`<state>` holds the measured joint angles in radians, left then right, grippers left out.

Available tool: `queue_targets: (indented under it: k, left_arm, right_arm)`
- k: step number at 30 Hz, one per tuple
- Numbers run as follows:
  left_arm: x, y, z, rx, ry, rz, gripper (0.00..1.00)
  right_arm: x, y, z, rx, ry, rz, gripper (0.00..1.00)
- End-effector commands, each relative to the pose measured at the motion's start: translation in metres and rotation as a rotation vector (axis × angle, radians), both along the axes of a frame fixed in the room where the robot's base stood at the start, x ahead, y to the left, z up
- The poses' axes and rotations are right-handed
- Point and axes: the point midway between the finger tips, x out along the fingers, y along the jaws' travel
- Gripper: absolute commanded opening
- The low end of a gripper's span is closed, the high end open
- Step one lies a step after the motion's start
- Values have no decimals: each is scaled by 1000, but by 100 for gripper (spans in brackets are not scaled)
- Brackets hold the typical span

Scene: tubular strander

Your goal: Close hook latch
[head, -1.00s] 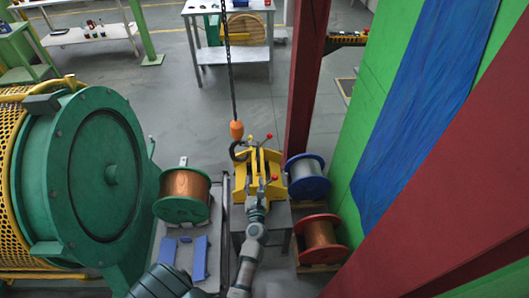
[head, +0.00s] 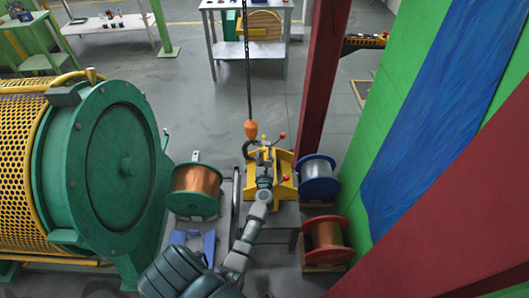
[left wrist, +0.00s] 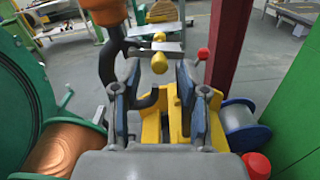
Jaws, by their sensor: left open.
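A dark hook (head: 249,149) hangs below an orange block (head: 251,129) on a chain. In the left wrist view the hook (left wrist: 109,65) curves down behind the left finger, its lower end showing between the fingers. I cannot make out its latch clearly. My left gripper (head: 265,172) reaches over a yellow stand with red knobs (head: 284,190), close to the hook. In the left wrist view the left gripper (left wrist: 155,92) has its two fingers wide apart, with yellow knobs (left wrist: 159,62) seen between them. I cannot tell whether it touches the hook. My right gripper is out of view.
A large green drum machine (head: 115,165) stands at left. A copper spool (head: 196,190) is left of the stand, a blue-rimmed spool (head: 318,178) and a red-rimmed spool (head: 326,240) right of it. A dark red post (head: 322,85) rises behind. Open floor lies beyond.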

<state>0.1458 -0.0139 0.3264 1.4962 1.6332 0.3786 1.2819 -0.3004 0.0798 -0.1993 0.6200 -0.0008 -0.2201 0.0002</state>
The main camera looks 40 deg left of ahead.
Motion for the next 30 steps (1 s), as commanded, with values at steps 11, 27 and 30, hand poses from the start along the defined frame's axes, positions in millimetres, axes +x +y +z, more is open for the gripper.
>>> queue_targets:
  k: [11, 27, 30]
  left_arm:
    - [18, 13, 1, 1, 0, 0, 43]
    - [19, 13, 0, 1, 2, -3, 0]
    - [19, 13, -1, 10, 9, -2, 0]
  right_arm:
    - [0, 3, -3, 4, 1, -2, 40]
    - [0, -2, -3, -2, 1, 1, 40]
    - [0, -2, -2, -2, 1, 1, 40]
